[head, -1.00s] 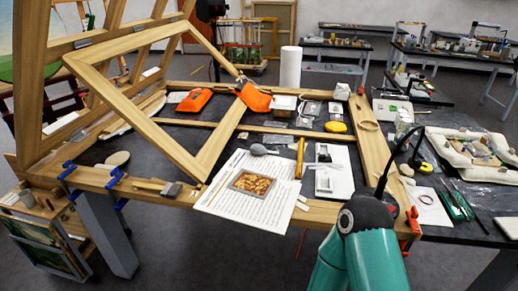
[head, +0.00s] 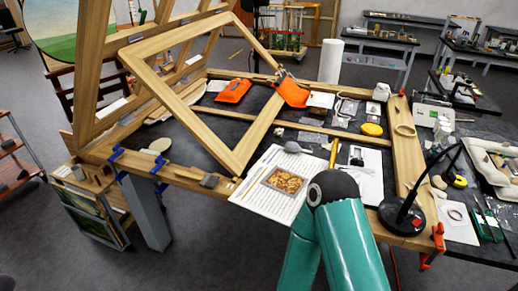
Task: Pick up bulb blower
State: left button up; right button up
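The bulb blower looks to be the small dark grey bulb (head: 292,147) lying at the top edge of the printed sheet (head: 256,195) on the worktable. A thin nozzle seems to point right from it, but it is too small to tell clearly. A teal link of my own arm rises from the bottom, its dark round joint in front of the sheet's right side. The joint is below and to the right of the bulb in the picture. Neither gripper shows in this view. Nothing visible touches the bulb.
A picture of gilt ornament (head: 284,181) lies on the sheet. A wooden frame (head: 190,105) leans over the table's left half. An orange tool (head: 292,92), a yellow disc (head: 371,130) and a black lamp (head: 402,215) are around it. Dark table surface shows between them.

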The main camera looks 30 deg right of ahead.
aim_at(300, 150)
jog(key=z, duration=0.55)
jog(key=i, duration=0.2)
jog(key=u, duration=2.65)
jog(key=k, duration=1)
jog(key=u, duration=1.3)
jog(key=i, duration=0.15)
jog(key=z, duration=2.3)
jog(key=i, duration=0.1)
jog(key=z, duration=2.2)
jog(key=i, duration=0.3)
jog(key=z, duration=0.35)
